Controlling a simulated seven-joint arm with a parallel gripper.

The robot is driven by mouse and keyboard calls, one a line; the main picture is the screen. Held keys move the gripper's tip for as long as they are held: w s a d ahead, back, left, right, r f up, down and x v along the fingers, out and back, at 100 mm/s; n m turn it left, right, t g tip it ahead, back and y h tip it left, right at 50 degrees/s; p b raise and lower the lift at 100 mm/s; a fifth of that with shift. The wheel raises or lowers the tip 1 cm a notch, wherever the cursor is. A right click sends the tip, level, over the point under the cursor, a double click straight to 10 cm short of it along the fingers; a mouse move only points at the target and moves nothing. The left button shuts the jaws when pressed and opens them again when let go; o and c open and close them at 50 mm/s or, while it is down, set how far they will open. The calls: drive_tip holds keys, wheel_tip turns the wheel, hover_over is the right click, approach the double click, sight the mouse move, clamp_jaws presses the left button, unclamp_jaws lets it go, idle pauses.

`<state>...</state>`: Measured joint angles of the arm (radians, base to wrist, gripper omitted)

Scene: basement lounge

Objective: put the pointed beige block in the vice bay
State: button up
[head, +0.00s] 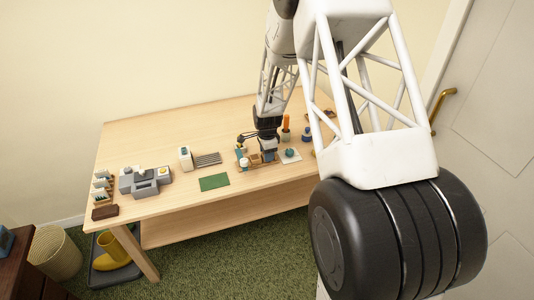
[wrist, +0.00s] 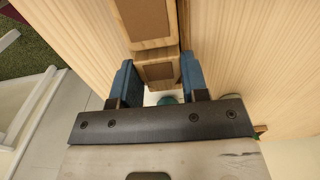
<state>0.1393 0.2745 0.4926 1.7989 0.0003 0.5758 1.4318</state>
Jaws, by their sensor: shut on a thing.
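My gripper (wrist: 160,92) has its two blue fingers set apart over a wooden piece with brown inset panels (wrist: 143,20). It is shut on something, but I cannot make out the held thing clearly. The pointed beige block cannot be picked out for certain in either view. In the head view my gripper (head: 268,145) is low over the table, at a small wooden holder (head: 255,159) with several small items around it. I cannot tell which part is the vice bay. The grey block-like fixture (head: 146,182) stands at the table's left.
A white pad with a teal thing (head: 290,154) lies right of the gripper. A green mat (head: 214,182), a dark slatted rack (head: 207,159) and a white-green box (head: 185,157) lie to the left. An orange-handled tool (head: 286,124) stands behind. The table's front (head: 180,210) is bare.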

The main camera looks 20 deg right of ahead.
drive_tip(key=shift+f, duration=0.1)
drive_tip(key=o, duration=1)
wheel_tip(320, 180, up, 12)
drive_tip(key=shift+r, duration=0.15)
idle(0.3)
drive_tip(key=shift+r, duration=0.1)
idle(0.4)
